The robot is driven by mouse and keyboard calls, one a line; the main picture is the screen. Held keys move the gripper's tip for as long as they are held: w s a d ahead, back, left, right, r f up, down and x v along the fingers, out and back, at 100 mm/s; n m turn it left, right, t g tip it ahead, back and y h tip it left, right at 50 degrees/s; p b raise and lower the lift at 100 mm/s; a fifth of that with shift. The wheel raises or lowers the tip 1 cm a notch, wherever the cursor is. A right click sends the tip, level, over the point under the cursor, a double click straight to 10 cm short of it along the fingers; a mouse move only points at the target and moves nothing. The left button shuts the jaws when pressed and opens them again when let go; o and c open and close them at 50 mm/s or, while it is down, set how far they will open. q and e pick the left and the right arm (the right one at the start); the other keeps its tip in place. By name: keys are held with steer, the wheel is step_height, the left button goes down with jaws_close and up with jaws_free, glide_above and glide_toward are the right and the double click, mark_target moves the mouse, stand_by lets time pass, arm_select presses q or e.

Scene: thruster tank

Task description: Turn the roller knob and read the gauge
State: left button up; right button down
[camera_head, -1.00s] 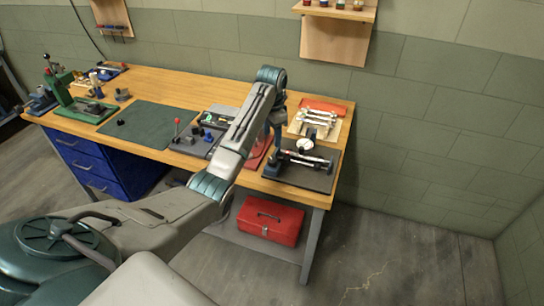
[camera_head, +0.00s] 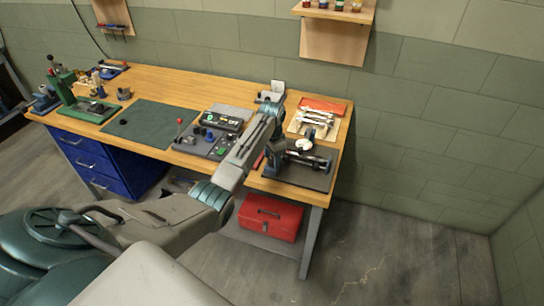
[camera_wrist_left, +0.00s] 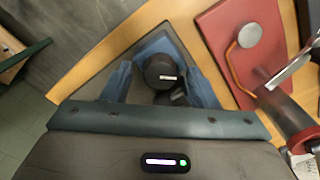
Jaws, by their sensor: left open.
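The roller fixture (camera_head: 311,160) is a dark bar with light ends on a dark mat (camera_head: 312,181) at the right end of the bench. A white round gauge (camera_head: 305,144) stands just behind it; its reading is too small to make out. My left gripper (camera_head: 276,158) is at the left end of the roller. In the left wrist view its blue fingers are apart, one on each side of a round black knob (camera_wrist_left: 163,72) with a white mark. I cannot tell whether they touch it. My right gripper is not in view.
A panel with dark and green knobs (camera_head: 213,134) and a red-topped lever lies left of my arm. Wrenches on a tray (camera_head: 317,119) lie behind the gauge. A red toolbox (camera_head: 268,217) stands on the shelf below. The green mat (camera_head: 152,122) is mostly clear.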

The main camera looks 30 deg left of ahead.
arm_select(q)
steer(key=shift+c, duration=0.2)
steer(key=c, duration=0.9)
steer(key=shift+c, duration=0.2)
